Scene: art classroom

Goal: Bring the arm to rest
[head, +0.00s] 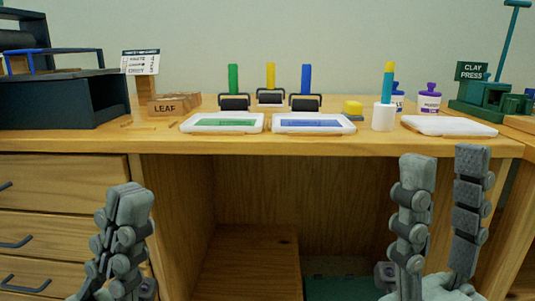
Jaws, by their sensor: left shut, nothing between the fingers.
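My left gripper (128,205) is in the head view at the lower left, its fingers together and empty, in front of the desk drawers and below the level of the desktop. My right gripper (443,165) is at the lower right, its two fingers pointing up and spread apart with nothing between them. It stands in front of the desk's right edge. Both grippers are apart from the things on the desk. The rest of both arms is mostly out of the picture.
The wooden desk (330,146) bears a tray with green paint (183,127), a tray with blue paint (347,127), several rollers, a white cup (382,118), a white tray (450,127) and a clay press (485,93). Drawers (60,180) are at left; open space lies beneath the desktop.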

